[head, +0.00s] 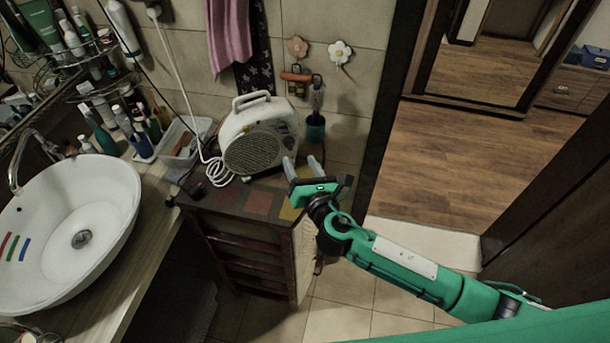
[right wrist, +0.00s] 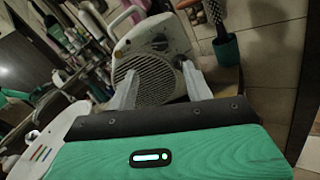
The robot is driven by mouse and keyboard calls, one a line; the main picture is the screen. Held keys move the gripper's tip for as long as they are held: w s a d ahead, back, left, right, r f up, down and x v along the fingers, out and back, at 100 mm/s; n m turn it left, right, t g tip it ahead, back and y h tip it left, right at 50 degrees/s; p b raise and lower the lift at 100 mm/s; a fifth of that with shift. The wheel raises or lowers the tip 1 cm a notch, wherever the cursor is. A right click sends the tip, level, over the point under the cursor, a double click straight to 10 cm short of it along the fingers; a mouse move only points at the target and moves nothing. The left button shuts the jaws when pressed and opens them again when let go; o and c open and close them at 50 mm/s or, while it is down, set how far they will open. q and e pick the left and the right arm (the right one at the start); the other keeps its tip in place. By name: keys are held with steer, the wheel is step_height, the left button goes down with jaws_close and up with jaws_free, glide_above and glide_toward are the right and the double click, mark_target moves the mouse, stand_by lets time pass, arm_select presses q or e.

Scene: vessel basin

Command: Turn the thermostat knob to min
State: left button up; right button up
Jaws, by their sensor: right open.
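A white fan heater (head: 256,135) with a round dark grille and a top handle stands upright on a small dark wooden cabinet. In the right wrist view the heater (right wrist: 150,80) is straight ahead, with small dark knobs on its upper front. I take one of these as the thermostat knob (right wrist: 160,38); its setting is too small to read. My right gripper (head: 302,163) is open and empty, just right of the heater's front. In the right wrist view its fingers (right wrist: 158,88) overlap the heater's lower front; I cannot tell whether they touch it. My left gripper is not in view.
The cabinet top (head: 235,198) has coloured tiles. A white cord runs from the heater to the wall socket. A toilet brush holder (head: 315,128) hangs on the wall at right. A white basin (head: 70,215) is at left. Floor at right is clear.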

steer(key=shift+v, duration=1.05)
